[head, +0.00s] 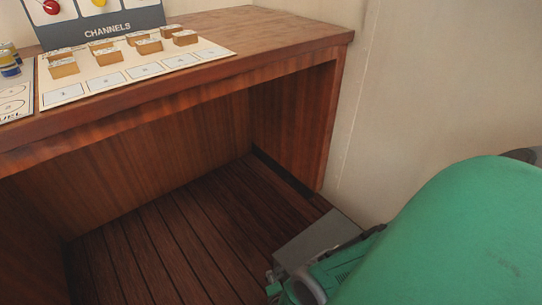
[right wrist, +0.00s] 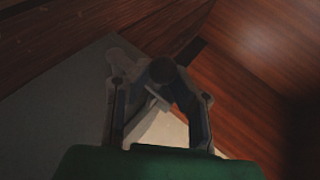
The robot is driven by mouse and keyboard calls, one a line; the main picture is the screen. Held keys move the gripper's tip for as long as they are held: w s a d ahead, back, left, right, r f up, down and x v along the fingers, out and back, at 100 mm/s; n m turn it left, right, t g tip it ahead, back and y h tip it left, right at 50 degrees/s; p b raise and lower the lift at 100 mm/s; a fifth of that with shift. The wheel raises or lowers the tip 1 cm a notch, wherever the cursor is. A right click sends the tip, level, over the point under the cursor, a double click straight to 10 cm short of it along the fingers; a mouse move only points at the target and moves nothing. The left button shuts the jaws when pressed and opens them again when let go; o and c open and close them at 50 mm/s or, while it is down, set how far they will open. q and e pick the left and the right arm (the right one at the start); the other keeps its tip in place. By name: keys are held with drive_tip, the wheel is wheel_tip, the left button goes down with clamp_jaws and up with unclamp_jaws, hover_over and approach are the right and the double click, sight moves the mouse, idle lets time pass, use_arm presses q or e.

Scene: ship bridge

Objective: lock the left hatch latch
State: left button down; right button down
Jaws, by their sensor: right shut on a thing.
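My right gripper (head: 283,284) is low at the bottom right of the head view, beside a grey box-like surface (head: 318,240) near the floor, which looks like the hatch. In the right wrist view my right gripper (right wrist: 160,98) has its fingers closed around a dark part with a round end (right wrist: 162,70), which seems to be the latch. A pale grey surface (right wrist: 60,98) lies under and beside it. The picture is dim, so the latch's exact angle and whether it is the left one cannot be told. My left gripper is not in view.
A wooden desk (head: 190,87) stands at left, with a channels panel (head: 105,32) and several small wooden blocks on a card. Its side panel (head: 290,125) is close to the grey surface. Dark plank floor (head: 180,240) under it is clear. A pale wall (head: 430,90) is at right.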

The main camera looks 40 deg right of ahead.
drive_tip(key=shift+s+f, duration=0.15)
drive_tip(key=shift+s, duration=0.3)
drive_tip(key=c, duration=1.4)
unclamp_jaws()
drive_tip(key=shift+w+r, duration=0.15)
drive_tip(key=shift+r, duration=0.05)
wheel_tip(320, 180, up, 10)
drive_tip(key=shift+f, duration=0.1)
